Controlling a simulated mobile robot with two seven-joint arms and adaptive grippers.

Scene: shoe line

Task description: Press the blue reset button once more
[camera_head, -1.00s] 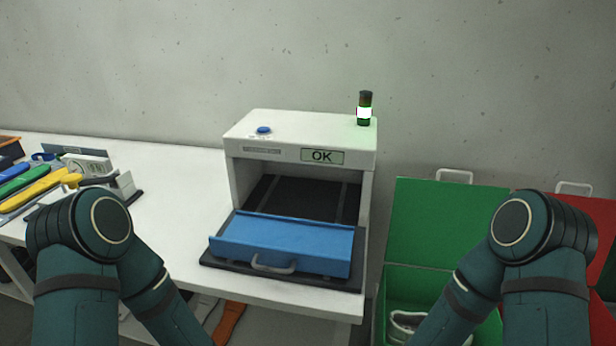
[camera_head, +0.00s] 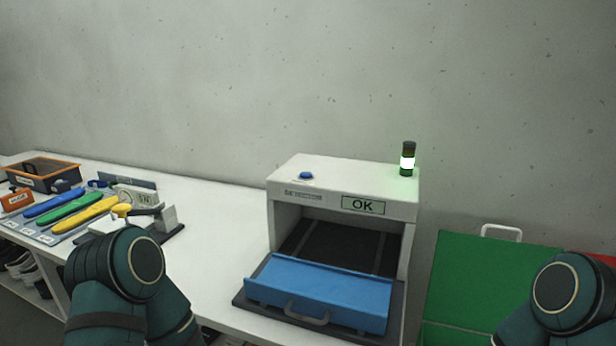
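The blue reset button (camera_head: 306,175) sits on top of the white machine (camera_head: 350,184), near its left front edge. The machine's label (camera_head: 363,205) reads OK, and the signal light (camera_head: 408,160) on its top right glows white-green. The blue front flap (camera_head: 318,290) with a grey handle lies lowered at the machine's open front. My two arms show only as teal links at the lower left and lower right.
Blue, green and yellow tools (camera_head: 88,214) lie on a mat at the left, with an orange-rimmed bin (camera_head: 42,174) behind. A white gauge stand (camera_head: 168,219) is nearer the machine. A green lid (camera_head: 490,280) stands at the right. Bare table (camera_head: 225,235) lies between.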

